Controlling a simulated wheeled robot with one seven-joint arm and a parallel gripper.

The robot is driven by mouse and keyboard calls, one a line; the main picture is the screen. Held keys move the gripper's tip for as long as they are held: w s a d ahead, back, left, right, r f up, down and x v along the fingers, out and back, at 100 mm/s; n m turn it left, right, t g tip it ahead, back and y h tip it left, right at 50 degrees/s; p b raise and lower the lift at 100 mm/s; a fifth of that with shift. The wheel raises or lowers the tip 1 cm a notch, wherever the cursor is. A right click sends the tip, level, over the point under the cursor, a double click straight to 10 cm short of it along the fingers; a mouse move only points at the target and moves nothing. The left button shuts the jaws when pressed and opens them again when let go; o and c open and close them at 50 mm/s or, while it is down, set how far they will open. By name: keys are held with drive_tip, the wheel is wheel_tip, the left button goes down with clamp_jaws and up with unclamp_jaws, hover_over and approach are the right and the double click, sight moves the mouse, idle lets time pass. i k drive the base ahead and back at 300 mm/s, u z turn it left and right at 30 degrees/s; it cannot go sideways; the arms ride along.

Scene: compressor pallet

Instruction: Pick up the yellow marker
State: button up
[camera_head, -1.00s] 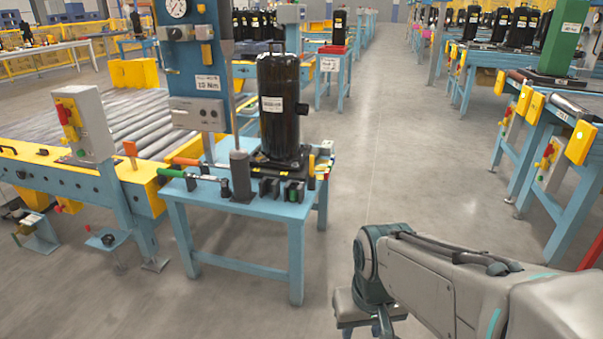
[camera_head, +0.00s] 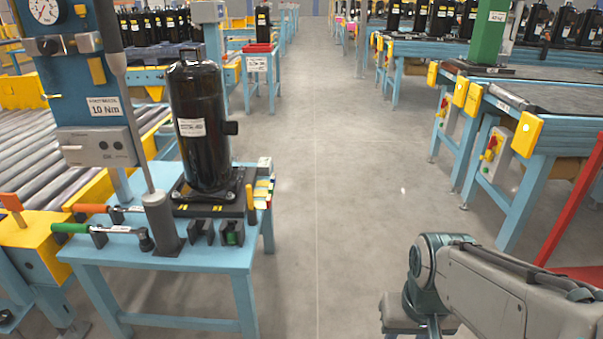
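A small upright yellow piece (camera_head: 251,196), possibly the yellow marker, shows at the right side of the blue worktable (camera_head: 180,256). It stands beside the base of a black compressor (camera_head: 200,125). Several small coloured items (camera_head: 264,188), some with yellow parts, sit just right of it at the table's edge. They are too small to tell apart surely. My arm reaches in from the lower right, well apart from the table. My gripper's fingers do not show.
Green-handled (camera_head: 72,228) and orange-handled (camera_head: 92,208) tools lie on the table's left, by a dark grey post (camera_head: 160,222). A blue tool panel (camera_head: 85,90) rises behind. A roller conveyor (camera_head: 40,165) stands left. Open floor (camera_head: 335,190) lies right of the table; a red frame (camera_head: 575,205) is far right.

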sight(249, 190)
drive_tip(key=u, duration=0.15)
drive_tip(key=i, duration=1.05)
drive_tip(key=u, duration=0.6)
